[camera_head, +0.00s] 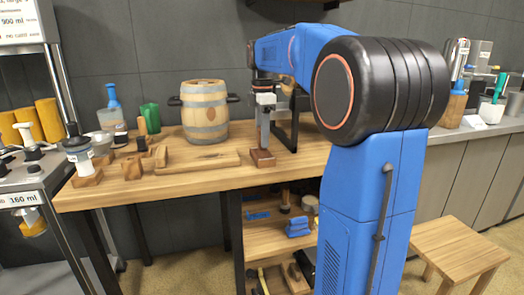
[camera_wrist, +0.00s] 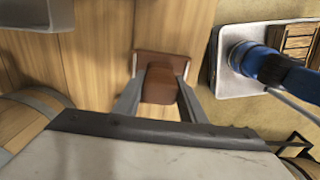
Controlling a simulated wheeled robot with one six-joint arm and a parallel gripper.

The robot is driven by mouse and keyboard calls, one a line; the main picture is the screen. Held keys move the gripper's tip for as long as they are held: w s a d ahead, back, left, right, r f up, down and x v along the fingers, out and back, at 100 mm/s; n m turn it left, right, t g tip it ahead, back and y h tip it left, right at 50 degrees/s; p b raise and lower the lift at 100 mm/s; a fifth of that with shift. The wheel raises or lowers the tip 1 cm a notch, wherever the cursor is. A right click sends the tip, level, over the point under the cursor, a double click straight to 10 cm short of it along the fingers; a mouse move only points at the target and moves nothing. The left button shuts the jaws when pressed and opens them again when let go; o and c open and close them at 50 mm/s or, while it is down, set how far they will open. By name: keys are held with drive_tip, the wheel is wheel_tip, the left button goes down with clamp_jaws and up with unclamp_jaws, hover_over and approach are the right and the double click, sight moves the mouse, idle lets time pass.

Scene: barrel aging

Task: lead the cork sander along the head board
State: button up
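The cork sander (camera_head: 262,158), a small reddish-brown block, sits on the wooden bench near its front edge. The wrist view shows its flat brown base and raised grip (camera_wrist: 160,86). My gripper (camera_head: 263,148) points down on it from above. In the wrist view, my fingertips (camera_wrist: 160,80) lie on both sides of the raised grip with no clear gap. A flat pale wooden board (camera_head: 200,162), which looks like the head board, lies on the bench left of the sander. The sander's underside is hidden.
A wooden barrel (camera_head: 205,112) stands on the bench behind the board. Small wooden blocks, a white-topped jar (camera_head: 77,155) and bottles crowd the bench's left end. A stool (camera_head: 452,250) stands at the lower right. A lower shelf (camera_head: 275,238) holds blue tools.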

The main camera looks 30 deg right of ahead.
drive_tip(key=c, duration=0.6)
drive_tip(key=shift+r, duration=3.5)
drive_tip(key=shift+r, duration=0.15)
drive_tip(key=shift+r, duration=2.4)
